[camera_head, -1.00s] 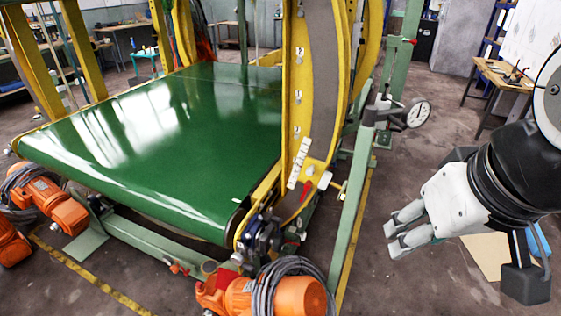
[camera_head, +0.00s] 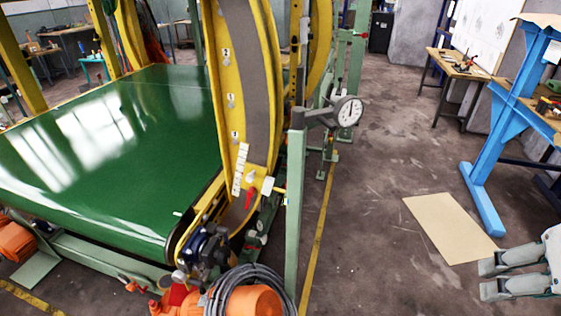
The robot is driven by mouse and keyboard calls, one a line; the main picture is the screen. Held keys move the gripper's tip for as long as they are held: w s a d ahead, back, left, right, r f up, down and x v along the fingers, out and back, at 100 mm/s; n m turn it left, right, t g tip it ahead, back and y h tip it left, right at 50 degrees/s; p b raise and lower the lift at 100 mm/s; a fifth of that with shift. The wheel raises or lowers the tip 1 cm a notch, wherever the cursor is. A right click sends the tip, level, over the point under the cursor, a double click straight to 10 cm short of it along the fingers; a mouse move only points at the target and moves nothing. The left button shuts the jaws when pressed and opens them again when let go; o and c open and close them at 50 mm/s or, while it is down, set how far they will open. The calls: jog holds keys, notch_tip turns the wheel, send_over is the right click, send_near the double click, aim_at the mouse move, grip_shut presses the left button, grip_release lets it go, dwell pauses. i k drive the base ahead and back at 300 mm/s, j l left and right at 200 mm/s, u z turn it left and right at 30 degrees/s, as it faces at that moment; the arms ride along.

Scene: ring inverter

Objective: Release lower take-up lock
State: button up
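A green-belted machine (camera_head: 110,165) with a yellow ring frame (camera_head: 225,100) fills the left. Small fittings sit at the ring's lower end: a red lever (camera_head: 251,198), a pale block (camera_head: 267,186) and a white label strip (camera_head: 239,168). I cannot tell which part, if any, is the lower take-up lock. My gripper (camera_head: 488,279) is at the lower right edge, partly cut off by the frame. Its two grey fingers point left with a small gap between them and hold nothing. It is well to the right of the machine, apart from it.
An orange motor with coiled cable (camera_head: 245,292) sits at the front. A tan sheet (camera_head: 445,225) lies on the floor. A blue stand (camera_head: 485,170) is at the right. Floor between post and sheet is clear.

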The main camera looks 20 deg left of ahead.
aim_at(198, 282)
jog(key=u, duration=1.4)
jog(key=i+l+z, duration=0.15)
jog(key=l, duration=0.25)
jog(key=i+l+z, duration=0.15)
jog(key=l, duration=0.2)
jog(key=i+l+z, duration=0.15)
jog(key=l, duration=0.2)
jog(key=i+l+z, duration=0.2)
jog(key=l, duration=0.15)
